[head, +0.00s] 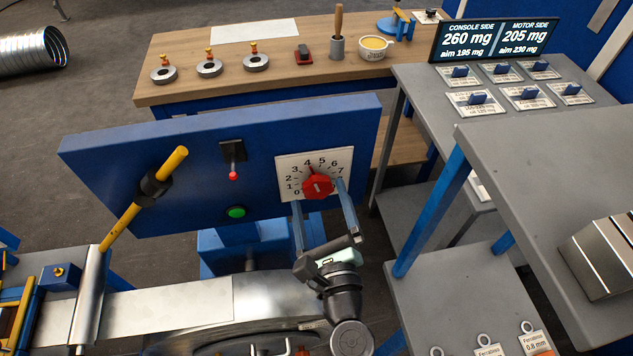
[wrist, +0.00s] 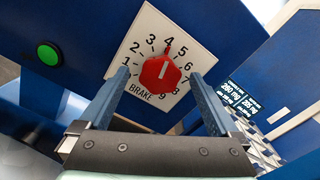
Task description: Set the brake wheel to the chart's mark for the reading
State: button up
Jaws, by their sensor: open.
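The brake wheel (head: 317,187) is a red knob on a white dial plate (head: 287,163) numbered around its edge, on a blue panel. In the wrist view, the knob (wrist: 160,74) sits above the word BRAKE, and its pointer is near 4. My gripper (head: 322,194) is open, its two blue-grey fingers on either side of the knob. In the wrist view, the fingertips (wrist: 159,78) flank the knob with visible gaps. The display (head: 494,39) reads console side 260 mg, aim 195 mg, and motor side 205 mg, aim 230 mg. I cannot make out the chart.
The panel also has a yellow-handled lever (head: 155,186), a small red-tipped switch (head: 233,174) and a green button (head: 237,212). A wooden bench (head: 150,92) stands behind. Grey tables at right hold blue switches on cards (head: 472,103). A metal strip (head: 170,308) lies below the panel.

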aim_at(317, 190)
jog(key=shift+w+a, duration=0.15)
jog(key=shift+w, duration=0.65)
jog(key=shift+w+a, duration=0.1)
jog(key=shift+w, duration=0.7)
jog(key=c, duration=1.4)
